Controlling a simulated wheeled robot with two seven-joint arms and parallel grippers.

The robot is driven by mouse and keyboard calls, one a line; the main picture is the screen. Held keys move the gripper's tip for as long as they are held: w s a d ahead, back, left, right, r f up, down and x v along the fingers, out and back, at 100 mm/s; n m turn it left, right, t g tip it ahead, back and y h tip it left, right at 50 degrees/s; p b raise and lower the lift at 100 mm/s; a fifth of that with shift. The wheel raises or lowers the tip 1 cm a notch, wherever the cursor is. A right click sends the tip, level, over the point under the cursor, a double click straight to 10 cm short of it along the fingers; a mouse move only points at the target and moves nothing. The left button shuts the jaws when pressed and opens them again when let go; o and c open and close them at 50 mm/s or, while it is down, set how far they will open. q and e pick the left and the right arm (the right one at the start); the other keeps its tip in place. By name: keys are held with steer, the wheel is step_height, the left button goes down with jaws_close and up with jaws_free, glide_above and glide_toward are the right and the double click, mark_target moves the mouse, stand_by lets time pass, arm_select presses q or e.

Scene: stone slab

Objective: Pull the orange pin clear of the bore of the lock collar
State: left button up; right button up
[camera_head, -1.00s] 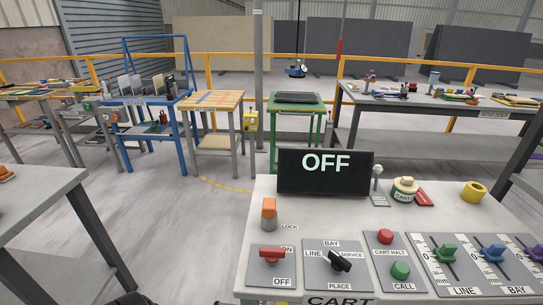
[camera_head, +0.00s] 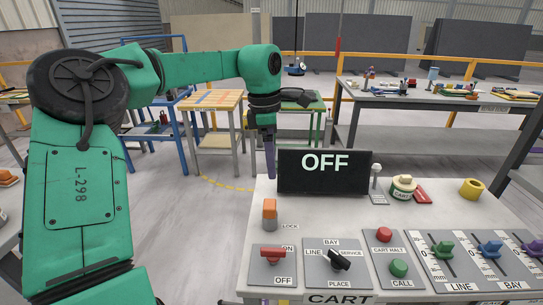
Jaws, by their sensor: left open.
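The orange pin (camera_head: 269,207) stands upright in the grey lock collar (camera_head: 269,223), next to the LOCK label on the left part of the cart top. The bore is hidden from this angle. My left gripper (camera_head: 271,174) points down above and behind the pin in the picture, apart from it and beside the left edge of the display. Its fingers are seen nearly edge-on; it is open and holds nothing visible. My right gripper is not in view.
The display (camera_head: 325,185) reading OFF stands just right of my left gripper. In front of the collar are the red ON/OFF switch (camera_head: 272,253) and the black selector (camera_head: 340,259).

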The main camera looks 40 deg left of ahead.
mark_target(270, 204)
arm_select(q)
steer(key=shift+m+g+y, duration=0.3)
steer(key=shift+m+y, duration=0.1)
steer(key=f, duration=0.4)
steer(key=f+p, duration=0.1)
steer(key=f, duration=0.4)
steer(key=s+f, duration=0.1)
steer(key=f, duration=0.4)
steer(key=shift+d+f+p, duration=0.1)
steer(key=shift+f+p, duration=0.05)
steer(key=shift+p, duration=0.25)
jaws_close()
steer(key=shift+r, duration=0.5)
steer(key=shift+r+p, duration=1.6)
steer(key=shift+r, duration=0.9)
